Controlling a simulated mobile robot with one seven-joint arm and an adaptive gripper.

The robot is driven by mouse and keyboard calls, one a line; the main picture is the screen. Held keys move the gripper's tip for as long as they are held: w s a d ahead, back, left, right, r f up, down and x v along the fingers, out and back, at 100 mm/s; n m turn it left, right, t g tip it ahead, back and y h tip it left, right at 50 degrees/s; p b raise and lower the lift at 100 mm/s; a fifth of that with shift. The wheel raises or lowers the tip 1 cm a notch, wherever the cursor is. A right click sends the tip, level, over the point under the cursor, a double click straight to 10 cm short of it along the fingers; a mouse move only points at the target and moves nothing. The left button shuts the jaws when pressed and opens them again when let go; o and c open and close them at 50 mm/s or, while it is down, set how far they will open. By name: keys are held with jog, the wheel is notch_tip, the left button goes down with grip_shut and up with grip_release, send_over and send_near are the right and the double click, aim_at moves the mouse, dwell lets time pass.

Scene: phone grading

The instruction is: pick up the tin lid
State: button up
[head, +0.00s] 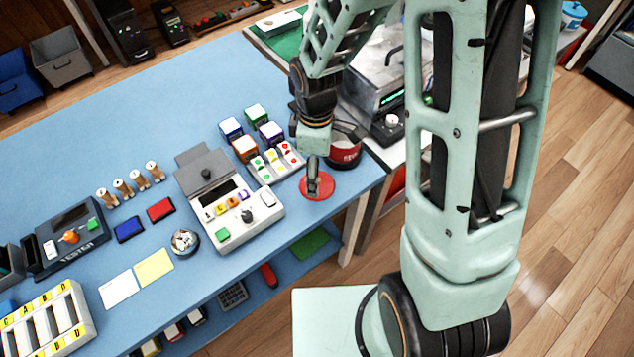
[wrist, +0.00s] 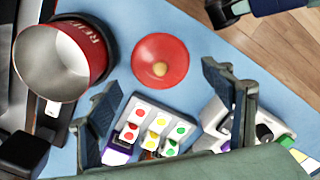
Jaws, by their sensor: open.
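The tin lid is a red disc (head: 325,181) with a small knob, flat on the blue table near its front right edge. In the wrist view the lid (wrist: 147,48) lies at the top centre, its tan knob in plain sight. My gripper (head: 313,192) is over the lid in the head view and hides part of it. In the wrist view my gripper (wrist: 168,105) has its fingers wide apart with nothing between them touching; the lid shows beyond the fingertips. The red tin (head: 345,152) stands open behind the lid; its inside (wrist: 52,62) looks empty.
A grey tester box (head: 232,222) stands further left. A metal machine (head: 385,75) is at the back right. The table edge is close in front.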

jog(key=shift+f, duration=2)
jog(key=shift+d, duration=0.1)
jog(key=shift+s, duration=0.1)
jog(key=c, duration=1.4)
